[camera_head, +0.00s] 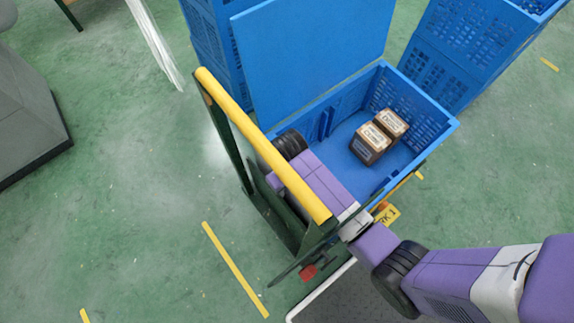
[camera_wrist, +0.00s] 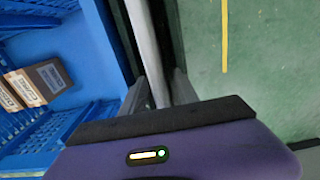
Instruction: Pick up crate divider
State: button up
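I cannot tell for sure which piece is the crate divider. A large flat blue panel (camera_head: 310,60) stands upright at the back edge of the open blue crate (camera_head: 440,107). Small upright blue slats (camera_head: 326,122) show inside the crate's left end. In the head view my gripper is hidden behind my wrist and the yellow handle. In the wrist view my gripper (camera_wrist: 162,88) has its two fingers apart. A pale bar (camera_wrist: 147,45) runs between them, and I see no clear grip on it. The crate (camera_wrist: 88,55) lies to the left of the fingers there.
Two brown labelled boxes (camera_head: 378,136) sit in the crate. A yellow handle (camera_head: 262,145) on a dark green trolley frame (camera_head: 288,228) rises close to my arm. Stacked blue crates (camera_head: 465,40) stand behind. The green floor at left is mostly clear.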

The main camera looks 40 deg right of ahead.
grip_shut()
dwell(1.4)
